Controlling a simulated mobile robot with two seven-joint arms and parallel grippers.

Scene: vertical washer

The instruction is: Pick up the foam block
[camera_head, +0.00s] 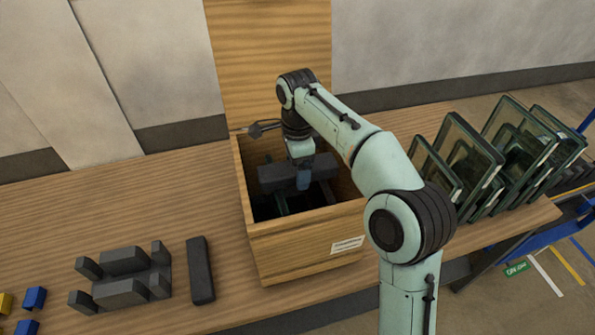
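A long dark grey block (200,270), which looks like foam, lies on the wooden table left of an open wooden box (300,238). A group of similar dark grey blocks (124,278) sits further left. My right arm reaches in from the lower right, and my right gripper (303,193) points down into the box. A wide dark grey shape (278,176) shows at the gripper inside the box; I cannot tell whether it is a block or part of the gripper. The fingertips are in shadow and partly hidden. My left gripper is not in view.
The box's lid (268,60) stands upright behind it. Several glass panels (470,150) lean in a row at the right. Small blue (34,298) and yellow (4,303) blocks lie at the far left. The table's back left is clear.

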